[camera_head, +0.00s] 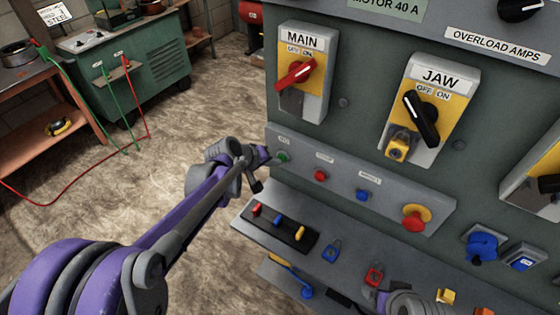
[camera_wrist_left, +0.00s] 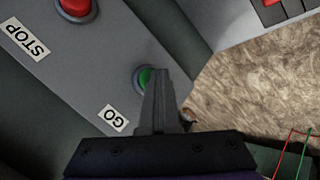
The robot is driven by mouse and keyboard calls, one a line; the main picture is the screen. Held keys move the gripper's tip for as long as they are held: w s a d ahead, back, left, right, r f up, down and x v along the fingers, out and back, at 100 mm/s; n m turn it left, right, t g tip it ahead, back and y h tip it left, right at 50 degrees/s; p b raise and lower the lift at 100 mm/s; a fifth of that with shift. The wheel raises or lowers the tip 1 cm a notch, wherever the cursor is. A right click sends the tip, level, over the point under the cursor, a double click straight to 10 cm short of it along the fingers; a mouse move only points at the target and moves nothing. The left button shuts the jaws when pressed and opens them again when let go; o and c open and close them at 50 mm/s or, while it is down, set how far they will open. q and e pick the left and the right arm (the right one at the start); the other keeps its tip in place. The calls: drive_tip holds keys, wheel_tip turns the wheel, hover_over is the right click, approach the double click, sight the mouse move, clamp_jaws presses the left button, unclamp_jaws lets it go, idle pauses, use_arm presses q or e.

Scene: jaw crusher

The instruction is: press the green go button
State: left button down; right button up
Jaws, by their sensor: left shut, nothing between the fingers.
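The green go button (camera_head: 283,157) sits at the left end of the sloped grey button panel, under a small label. In the left wrist view the green button (camera_wrist_left: 145,79) shows beside a GO label, partly hidden behind my fingers. My left gripper (camera_head: 267,154) is shut and empty, with its tips right at the button's left side in the head view. The left gripper's closed fingers (camera_wrist_left: 160,75) overlap the button's right part in the wrist view. I cannot tell whether the tips touch it. My right gripper's fingers do not show.
A red stop button (camera_head: 320,175), a blue button (camera_head: 362,195) and a red mushroom button (camera_head: 414,217) line the same panel. The MAIN switch (camera_head: 295,74) and JAW switch (camera_head: 422,117) are above. Open floor lies left.

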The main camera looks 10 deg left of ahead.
use_arm(q)
drive_tip(key=shift+w+d, duration=0.1)
drive_tip(key=shift+w, duration=0.3)
idle(0.6)
drive_tip(key=shift+s, duration=0.25)
drive_tip(key=s, duration=0.2)
drive_tip(key=s+a, duration=0.2)
drive_tip(key=s, duration=0.1)
drive_tip(key=shift+s, duration=0.3)
idle(0.6)
drive_tip(key=s+a+m+g+y+p, duration=0.1)
drive_tip(key=s+m+y, duration=0.3)
drive_tip(key=s, duration=2)
drive_tip(key=shift+s+a+f+m+g+y, duration=0.3)
drive_tip(key=shift+f+m+g+y, duration=0.25)
drive_tip(key=shift+m, duration=0.45)
drive_tip(key=shift+r, duration=0.1)
